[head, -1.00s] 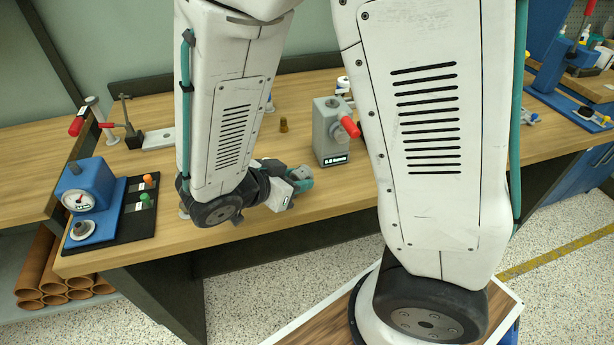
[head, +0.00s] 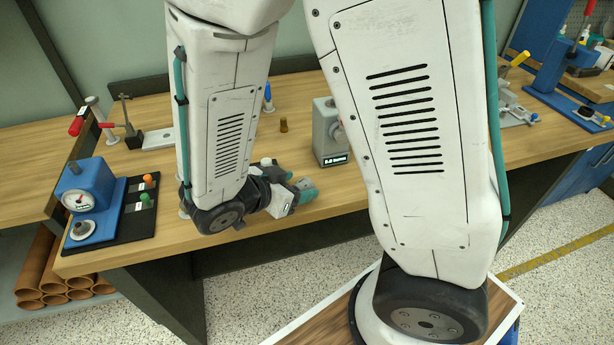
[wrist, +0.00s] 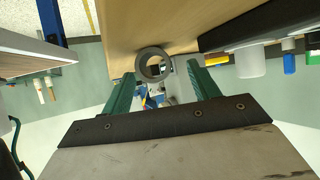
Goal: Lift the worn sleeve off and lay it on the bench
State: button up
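My gripper (wrist: 160,72) shows two teal fingers spread apart in the wrist view, with nothing clamped. A grey hollow ring (wrist: 140,66), which looks like the worn sleeve, appears end-on between the fingertips, with visible gaps on both sides. I cannot tell how far beyond the tips it is. In the head view my gripper (head: 304,190) is low near the front edge of the bench (head: 340,192); the ring cannot be made out there. A small brass-coloured cylinder (head: 283,125) stands on the bench farther back.
A grey block fixture (head: 328,140) stands right of the gripper, partly behind my arm. A blue gauge unit (head: 88,190) and a black panel with orange and green knobs (head: 139,222) are at left. Clamps stand at the back left. Bare bench lies around the brass cylinder.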

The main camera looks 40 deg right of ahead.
jog(key=v, duration=0.8)
dwell(0.6)
jog(key=shift+s+f+n, duration=0.1)
jog(key=shift+f+n, duration=0.05)
jog(key=shift+n, duration=1.05)
jog(key=s+d+r+n+y, duration=0.4)
jog(key=s+r+n+y, duration=0.1)
jog(key=r+n+y, duration=0.1)
jog(key=s+d+r+n+g+y, duration=0.1)
jog(key=s+d+r+n+y, duration=0.2)
jog(key=s+r+n+y, duration=0.2)
notch_tip(320, 180, up, 3)
jog(key=shift+s+d+r+n+y, duration=0.1)
jog(key=shift+s+d+n+y, duration=0.3)
jog(key=shift+n, duration=0.7)
